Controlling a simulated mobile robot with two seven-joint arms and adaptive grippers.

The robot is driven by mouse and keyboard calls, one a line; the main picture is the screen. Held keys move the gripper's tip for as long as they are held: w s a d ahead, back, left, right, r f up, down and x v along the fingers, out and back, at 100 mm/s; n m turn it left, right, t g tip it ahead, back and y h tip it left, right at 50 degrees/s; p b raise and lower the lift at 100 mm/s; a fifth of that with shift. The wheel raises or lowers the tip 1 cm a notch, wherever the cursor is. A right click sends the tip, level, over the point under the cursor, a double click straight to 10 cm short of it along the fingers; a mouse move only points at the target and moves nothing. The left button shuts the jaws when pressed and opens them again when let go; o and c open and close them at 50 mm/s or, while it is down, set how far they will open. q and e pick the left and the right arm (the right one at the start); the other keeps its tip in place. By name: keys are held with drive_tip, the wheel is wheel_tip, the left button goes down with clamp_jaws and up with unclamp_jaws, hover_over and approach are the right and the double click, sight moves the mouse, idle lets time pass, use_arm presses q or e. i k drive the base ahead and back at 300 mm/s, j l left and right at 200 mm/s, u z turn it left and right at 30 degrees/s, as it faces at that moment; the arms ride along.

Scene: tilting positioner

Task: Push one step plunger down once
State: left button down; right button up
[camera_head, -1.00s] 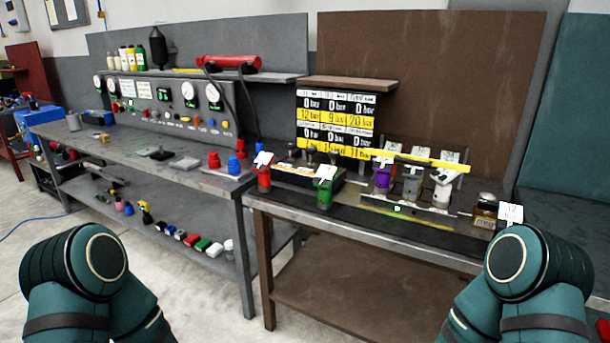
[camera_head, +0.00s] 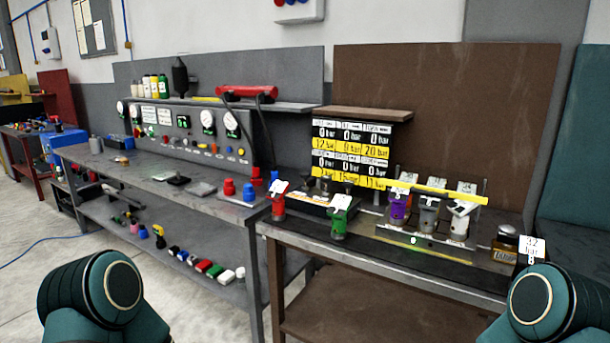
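A dark box (camera_head: 314,206) on the right-hand bench carries several small dark knobs or plungers (camera_head: 325,184) on top; I cannot tell which is the step plunger. A red tagged piece (camera_head: 278,206) and a green tagged piece (camera_head: 339,222) stand in front of it. To its right, a purple piece (camera_head: 398,207), a grey piece (camera_head: 428,213) and a white piece (camera_head: 460,221) stand on a plate under a yellow bar. Neither gripper is in view. Only rounded teal links of my arms show at the lower left and lower right.
A display board (camera_head: 351,153) with bar readings stands behind the box. A brown labelled jar (camera_head: 505,244) is near the bench's right end. The left bench (camera_head: 130,176) holds a gauge panel (camera_head: 190,132). The front strip of the right bench is mostly clear.

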sight(305, 174)
drive_tip(key=i+j+z, duration=0.1)
drive_tip(key=z, duration=0.25)
drive_tip(key=i+j+z, duration=0.2)
drive_tip(key=z, duration=0.2)
drive_tip(key=i+j+z, duration=0.1)
drive_tip(key=z, duration=0.25)
drive_tip(key=i+j+z, duration=0.1)
drive_tip(key=j, duration=0.25)
drive_tip(key=i+j+z, duration=0.1)
drive_tip(key=j, duration=0.25)
drive_tip(key=i+j, duration=0.15)
drive_tip(key=j, duration=0.2)
drive_tip(key=i+j, duration=0.15)
drive_tip(key=j, duration=0.3)
drive_tip(key=i+j+z, duration=0.1)
drive_tip(key=j, duration=0.3)
